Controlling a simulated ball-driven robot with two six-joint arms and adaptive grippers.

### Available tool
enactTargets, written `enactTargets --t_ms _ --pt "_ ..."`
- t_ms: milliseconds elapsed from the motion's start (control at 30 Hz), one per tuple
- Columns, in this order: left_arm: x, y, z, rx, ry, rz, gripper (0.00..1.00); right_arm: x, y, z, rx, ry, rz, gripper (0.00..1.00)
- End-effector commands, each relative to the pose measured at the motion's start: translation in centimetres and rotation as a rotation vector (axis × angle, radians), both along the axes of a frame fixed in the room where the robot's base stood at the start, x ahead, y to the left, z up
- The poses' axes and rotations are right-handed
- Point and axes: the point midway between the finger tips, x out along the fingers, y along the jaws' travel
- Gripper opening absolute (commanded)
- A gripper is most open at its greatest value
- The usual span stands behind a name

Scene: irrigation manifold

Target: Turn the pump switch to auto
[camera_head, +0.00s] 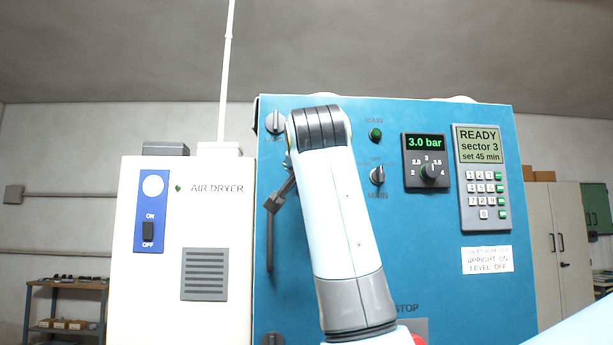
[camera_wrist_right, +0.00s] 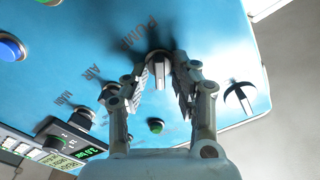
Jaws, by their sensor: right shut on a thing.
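The pump switch (camera_wrist_right: 158,70) is a round knob with a pale grip bar on the blue panel, beside the word PUMP in the right wrist view. Its bar stands about upright in that picture. My right gripper (camera_wrist_right: 163,84) is shut on it, one finger on each side of the bar. The position marks around the knob are hidden or too small to read. In the head view my right arm covers the switch, and only a dark piece of the gripper (camera_head: 283,192) shows at its left. My left gripper is not in view.
A MAIN switch (camera_head: 377,175), green lamp (camera_head: 375,134), pressure dial (camera_head: 429,173) reading 3.0 bar and keypad (camera_head: 487,196) are on the panel. Another knob (camera_wrist_right: 238,97) is close to the gripper. The white air dryer (camera_head: 205,215) stands at the left.

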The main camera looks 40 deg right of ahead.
Motion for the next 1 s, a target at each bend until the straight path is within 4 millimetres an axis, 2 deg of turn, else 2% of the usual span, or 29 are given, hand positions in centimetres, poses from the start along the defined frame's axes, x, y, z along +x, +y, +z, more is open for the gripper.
enactTargets --t_ms 400,900,933,1000 --pt "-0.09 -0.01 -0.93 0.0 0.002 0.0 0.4 0.04 -0.03 -0.16 0.152 -0.089 0.001 0.0" --pt "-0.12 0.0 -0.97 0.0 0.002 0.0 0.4 0.03 -0.03 -0.11 0.17 -0.1 0.001 0.0" --pt "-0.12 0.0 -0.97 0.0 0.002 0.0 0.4 0.03 -0.03 -0.11 0.17 -0.1 0.001 0.28" --pt "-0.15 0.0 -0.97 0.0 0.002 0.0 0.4 0.03 -0.02 -0.1 0.169 -0.101 0.001 0.33"
